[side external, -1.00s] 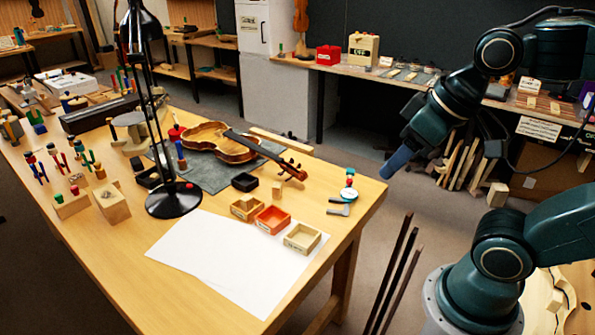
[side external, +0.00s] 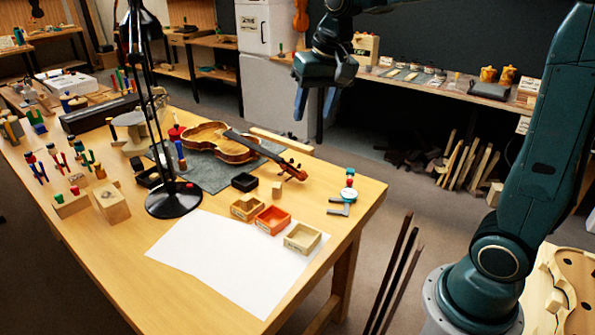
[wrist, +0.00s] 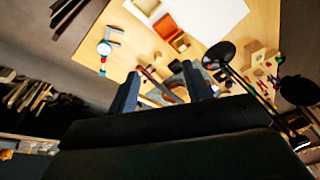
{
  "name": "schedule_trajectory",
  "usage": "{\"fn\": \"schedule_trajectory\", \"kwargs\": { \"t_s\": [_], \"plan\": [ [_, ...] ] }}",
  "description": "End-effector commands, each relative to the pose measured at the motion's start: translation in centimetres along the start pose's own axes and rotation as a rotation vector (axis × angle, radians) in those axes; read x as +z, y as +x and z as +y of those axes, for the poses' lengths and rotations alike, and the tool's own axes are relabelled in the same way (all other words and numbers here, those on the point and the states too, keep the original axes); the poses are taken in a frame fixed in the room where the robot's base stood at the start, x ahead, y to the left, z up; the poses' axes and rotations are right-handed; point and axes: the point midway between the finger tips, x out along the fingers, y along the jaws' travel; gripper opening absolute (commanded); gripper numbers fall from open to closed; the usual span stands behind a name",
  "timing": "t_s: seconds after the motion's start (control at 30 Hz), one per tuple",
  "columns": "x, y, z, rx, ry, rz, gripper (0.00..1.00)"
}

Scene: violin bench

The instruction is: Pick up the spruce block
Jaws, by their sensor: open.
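A small pale wooden block (side external: 277,189), which looks like the spruce block, stands on the bench between the violin's scroll and the small trays. Another small piece of wood (side external: 247,203) sits in the wooden tray beside the orange one; I cannot tell its kind. My gripper (side external: 315,103) is open and empty, high above the far edge of the bench, well apart from the pale block. Its two fingers point down in the side view. In the wrist view my gripper (wrist: 162,76) shows both fingers apart, with the violin neck (wrist: 160,84) beyond them; the block is too small to make out surely there.
A violin (side external: 220,142) lies on a grey mat. A tall black lamp (side external: 174,199) stands left of the trays. A dial gauge (side external: 346,196) lies right. White paper (side external: 230,262) is clear.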

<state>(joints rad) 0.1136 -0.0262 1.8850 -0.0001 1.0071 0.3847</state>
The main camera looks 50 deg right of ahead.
Motion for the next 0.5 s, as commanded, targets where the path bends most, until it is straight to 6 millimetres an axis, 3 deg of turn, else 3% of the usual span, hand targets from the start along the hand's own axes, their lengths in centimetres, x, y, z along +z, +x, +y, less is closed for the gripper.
{"fn": "schedule_trajectory", "kwargs": {
  "t_s": [0.1,0.5],
  "plan": [
    [-2.5,1.8,-0.3,0.016,0.063,-0.027,0.49],
    [-9.7,9.0,-0.5,0.069,0.27,-0.101,0.49]
  ]
}}
